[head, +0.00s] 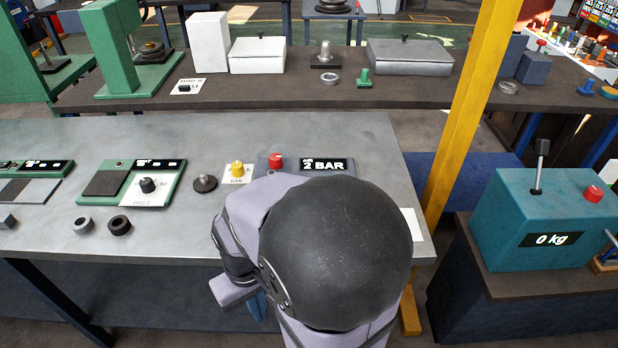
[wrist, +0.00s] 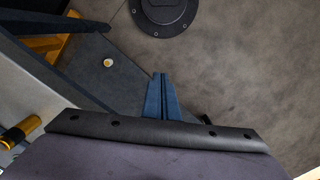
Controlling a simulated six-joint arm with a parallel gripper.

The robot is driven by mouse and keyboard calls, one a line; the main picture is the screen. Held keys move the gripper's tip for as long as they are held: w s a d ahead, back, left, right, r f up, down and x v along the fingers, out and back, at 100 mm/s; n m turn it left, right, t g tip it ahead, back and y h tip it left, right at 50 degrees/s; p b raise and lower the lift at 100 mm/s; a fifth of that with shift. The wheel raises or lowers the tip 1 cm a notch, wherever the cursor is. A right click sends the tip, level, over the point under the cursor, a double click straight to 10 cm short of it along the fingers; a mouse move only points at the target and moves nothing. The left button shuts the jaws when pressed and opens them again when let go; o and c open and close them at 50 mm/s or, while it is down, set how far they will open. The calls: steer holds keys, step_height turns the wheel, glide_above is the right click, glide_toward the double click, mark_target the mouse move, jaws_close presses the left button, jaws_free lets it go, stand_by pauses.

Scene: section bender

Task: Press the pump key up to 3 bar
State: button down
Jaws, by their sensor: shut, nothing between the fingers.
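The display (head: 327,165) on the grey bench reads 2 BAR. Just left of it is a red button (head: 276,160) on a small grey-blue housing, partly hidden by my arm. A yellow knob (head: 237,168) stands on a white plate further left. No readable label shows which of these is the pump key. My gripper shows in the wrist view with its two blue fingers (wrist: 161,78) shut together and empty. They point over the floor, away from the button. In the head view my arm hides most of the gripper, in front of the bench.
A dark knob (head: 205,183) and green panels (head: 130,185) lie left on the bench (head: 180,225). A yellow post (head: 472,110) stands at its right end. A teal box (head: 540,215) with a lever, red button and 0 kg display stands at right.

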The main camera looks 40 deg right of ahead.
steer(key=s+d+r+m+y+p, duration=0.35)
steer(key=d+r+m+p, duration=0.35)
steer(key=d+m+p, duration=0.4)
steer(key=w+d+r+m+t+h+p, duration=0.2)
steer(key=w+d+r+m+t, duration=0.1)
steer(key=w+d+m, duration=0.4)
steer(key=w+d+r+m+t+h+p, duration=0.2)
steer(key=w+d+r+m+t, duration=0.2)
steer(key=w+d, duration=0.8)
steer(key=d+m+t, duration=0.1)
steer(key=m+t, duration=0.1)
steer(key=m, duration=0.1)
steer(key=shift+w+d+r+m+t, duration=0.3)
steer(key=shift+w+m, duration=0.05)
steer(key=shift+m, duration=0.05)
steer(key=shift+f, duration=0.15)
step_height(320, 180, down, 7)
steer(key=b, duration=0.5)
steer(key=shift+f, duration=0.2)
steer(key=shift+f+b, duration=0.6)
